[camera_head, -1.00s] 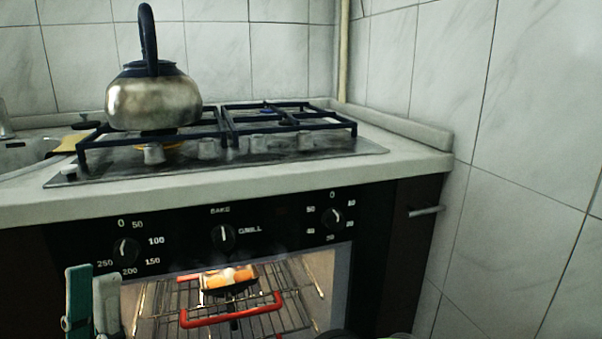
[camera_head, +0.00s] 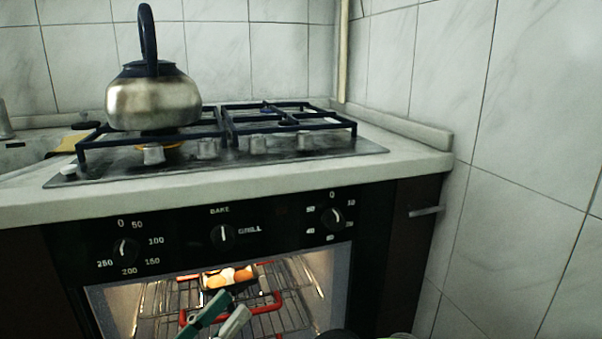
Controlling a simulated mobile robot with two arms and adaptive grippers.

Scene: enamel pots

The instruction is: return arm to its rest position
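My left gripper (camera_head: 232,308) comes in from the bottom edge, in front of the open oven. One finger is teal and one is pale. They stand apart with a small gap, and I see nothing held between them. Their tips overlap the front of the red-rimmed rack in the picture, and I cannot tell whether they touch it. A small dark pan with orange and pale food (camera_head: 231,276) sits on the rack, and a dark bar at its front is partly hidden by the gripper. My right gripper is not in view.
The oven rack (camera_head: 290,300) lies inside the lit oven. Above it is a black control panel (camera_head: 180,240) with three knobs. A metal kettle (camera_head: 153,102) stands on the left of the gas hob (camera_head: 330,150). A tiled wall (camera_head: 520,150) closes off the right.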

